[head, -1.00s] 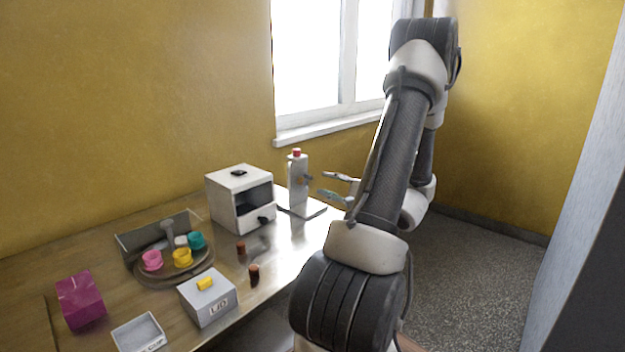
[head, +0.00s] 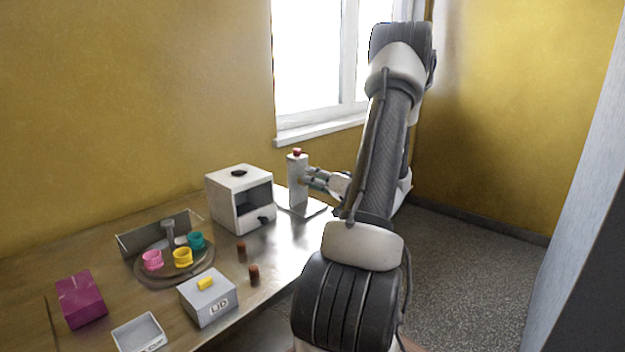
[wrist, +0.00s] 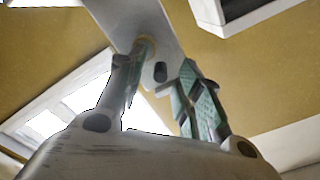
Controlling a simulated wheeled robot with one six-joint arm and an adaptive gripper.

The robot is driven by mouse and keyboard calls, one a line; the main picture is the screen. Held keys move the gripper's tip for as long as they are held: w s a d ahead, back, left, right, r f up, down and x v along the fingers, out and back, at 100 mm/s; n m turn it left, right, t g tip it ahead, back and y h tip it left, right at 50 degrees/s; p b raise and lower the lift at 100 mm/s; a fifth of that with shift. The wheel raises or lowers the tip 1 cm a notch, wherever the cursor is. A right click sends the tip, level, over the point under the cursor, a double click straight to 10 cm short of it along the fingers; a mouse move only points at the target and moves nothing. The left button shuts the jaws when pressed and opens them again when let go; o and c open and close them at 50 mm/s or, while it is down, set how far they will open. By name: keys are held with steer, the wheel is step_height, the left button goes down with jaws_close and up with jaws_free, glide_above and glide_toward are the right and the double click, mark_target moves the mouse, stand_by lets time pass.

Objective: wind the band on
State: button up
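A white upright post (head: 297,180) with a red top (head: 297,152) stands on a flat base plate (head: 312,209) at the back right of the table. My gripper (head: 308,179) is at the post's right side, with its fingertips close against it. In the wrist view the post (wrist: 140,15) runs between my gripper's fingers (wrist: 160,85), which are apart. A dark spot (wrist: 160,72) on the post shows in the gap, and a small yellowish-brown round part (wrist: 147,42) lies by the left fingertip. Contact is unclear. I cannot make out a band.
A white box (head: 238,196) with a dark open front stands left of the post. A round turntable (head: 150,275) carries pink, yellow and teal cups. Two small brown cylinders (head: 254,274) stand near the table edge. A grey lid box (head: 208,298), white tray (head: 138,333) and magenta block (head: 80,300) lie in front.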

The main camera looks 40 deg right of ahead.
steer(key=shift+w, duration=0.5)
jaws_close()
steer(key=shift+m, duration=0.3)
